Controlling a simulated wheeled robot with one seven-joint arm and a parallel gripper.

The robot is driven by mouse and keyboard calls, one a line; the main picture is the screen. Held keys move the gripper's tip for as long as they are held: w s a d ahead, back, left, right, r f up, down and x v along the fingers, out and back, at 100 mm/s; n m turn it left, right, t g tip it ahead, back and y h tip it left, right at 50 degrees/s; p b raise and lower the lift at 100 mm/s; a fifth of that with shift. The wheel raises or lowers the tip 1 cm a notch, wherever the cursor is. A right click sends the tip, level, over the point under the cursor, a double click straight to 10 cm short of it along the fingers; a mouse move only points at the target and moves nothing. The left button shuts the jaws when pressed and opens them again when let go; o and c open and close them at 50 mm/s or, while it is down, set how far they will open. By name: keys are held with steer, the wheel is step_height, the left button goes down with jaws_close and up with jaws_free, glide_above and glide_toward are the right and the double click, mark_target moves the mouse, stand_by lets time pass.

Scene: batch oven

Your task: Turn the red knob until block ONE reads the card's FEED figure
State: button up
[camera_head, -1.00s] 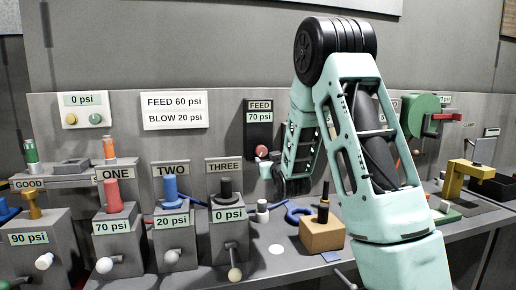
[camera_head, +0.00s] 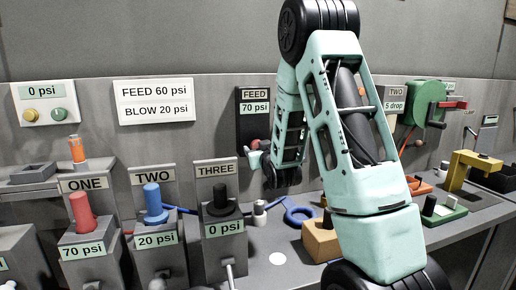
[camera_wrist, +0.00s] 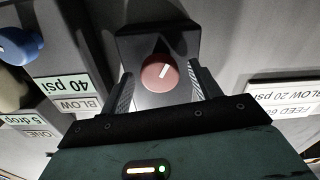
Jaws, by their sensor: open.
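The red knob (camera_wrist: 158,73) sits on a dark panel and has a white pointer line. In the head view the knob (camera_head: 256,146) is partly hidden by my gripper, under the FEED plate (camera_head: 254,107) reading 70 psi. My gripper (camera_wrist: 163,85) is open, with one finger on each side of the knob; I cannot tell whether they touch it. Block ONE (camera_head: 85,225), with a red plug on top, reads 70 psi. The card (camera_head: 153,101) reads FEED 60 psi and BLOW 20 psi.
Block TWO (camera_head: 157,225) reads 20 psi and block THREE (camera_head: 223,224) reads 0 psi. A BLOW plate (camera_wrist: 70,104) reading 40 psi is beside the knob panel in the wrist view. A tan block (camera_head: 321,243) stands on the bench below my arm.

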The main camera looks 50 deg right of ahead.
steer(key=c, duration=1)
steer(key=shift+f+n+b, duration=0.1)
steer(key=shift+n+b, duration=0.2)
steer(key=shift+b, duration=0.2)
steer(key=shift+n+b, duration=2.5)
steer(key=o, duration=1)
